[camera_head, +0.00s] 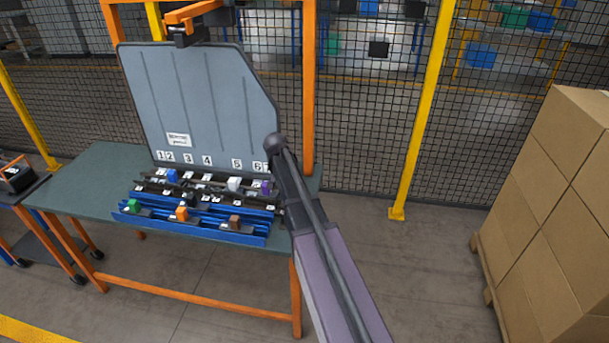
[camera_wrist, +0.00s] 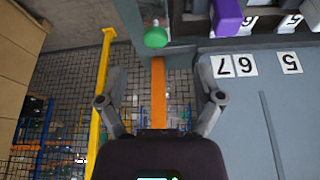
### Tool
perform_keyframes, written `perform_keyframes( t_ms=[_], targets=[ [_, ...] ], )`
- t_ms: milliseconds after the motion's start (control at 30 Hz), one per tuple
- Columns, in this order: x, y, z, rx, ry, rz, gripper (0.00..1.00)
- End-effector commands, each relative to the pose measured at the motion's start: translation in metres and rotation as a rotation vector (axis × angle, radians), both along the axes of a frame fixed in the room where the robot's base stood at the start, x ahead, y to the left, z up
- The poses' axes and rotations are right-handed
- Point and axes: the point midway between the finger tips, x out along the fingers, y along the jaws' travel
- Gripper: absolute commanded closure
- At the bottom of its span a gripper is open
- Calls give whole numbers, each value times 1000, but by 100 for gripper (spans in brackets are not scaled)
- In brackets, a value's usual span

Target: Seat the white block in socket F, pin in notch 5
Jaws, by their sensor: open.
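The white block (camera_head: 234,184) stands on the dark rear rack (camera_head: 208,178) of the table, left of a purple block (camera_head: 265,187). I cannot make out its pin. In the wrist view the purple block (camera_wrist: 226,17) shows at the top edge, and I cannot find the white block there. My gripper (camera_wrist: 162,78) is open and empty, its two fingers spread above the right end of the table region. In the head view my arm hides the gripper. Number cards such as 5 (camera_head: 237,163) stand behind the rack. Socket F's letter is too small to read.
Blue trays (camera_head: 190,222) at the front hold green (camera_head: 133,205), orange (camera_head: 181,212) and brown (camera_head: 234,222) blocks. A blue block (camera_head: 172,176) stands at the rack's left. A tall grey panel (camera_head: 195,95) rises behind. A green ball (camera_wrist: 156,36) is near my fingers. Boxes (camera_head: 560,190) stand right.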

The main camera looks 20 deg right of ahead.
Motion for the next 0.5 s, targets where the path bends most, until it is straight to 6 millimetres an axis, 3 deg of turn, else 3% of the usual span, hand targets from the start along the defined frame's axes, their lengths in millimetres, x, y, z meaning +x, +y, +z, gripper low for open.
perform_keyframes(
  t_ms=[500],
  targets=[
    [-5,-35,-3,-2,-1,-365,15]
  ],
)
